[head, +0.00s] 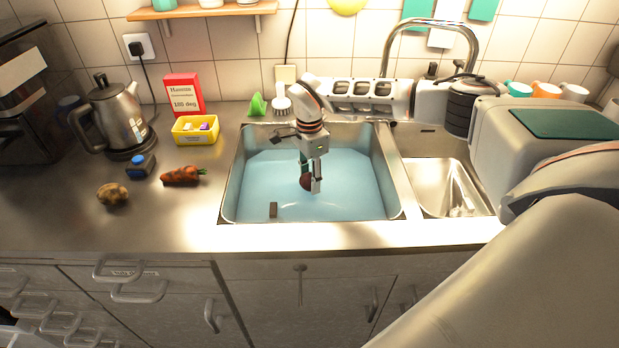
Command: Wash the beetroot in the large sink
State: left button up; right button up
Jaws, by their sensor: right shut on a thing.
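The large sink (233,190) is the left, wider basin and holds light blue water. The beetroot (306,183) is dark red and sits between the fingers of my right gripper (311,184), over the middle of the large sink. The gripper is shut on it and points down. The beetroot is at or near the water; I cannot tell how deep it is. The fingers hide part of it. My left gripper is not in view.

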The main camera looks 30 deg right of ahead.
jog(key=shift+f+b, duration=1.65)
jog(key=shift+f, duration=1.25)
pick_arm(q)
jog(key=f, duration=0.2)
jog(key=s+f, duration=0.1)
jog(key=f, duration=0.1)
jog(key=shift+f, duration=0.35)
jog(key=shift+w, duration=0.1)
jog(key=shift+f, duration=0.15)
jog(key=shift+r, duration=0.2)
pick_arm(e)
jog(key=shift+r, duration=0.1)
dwell(1.2)
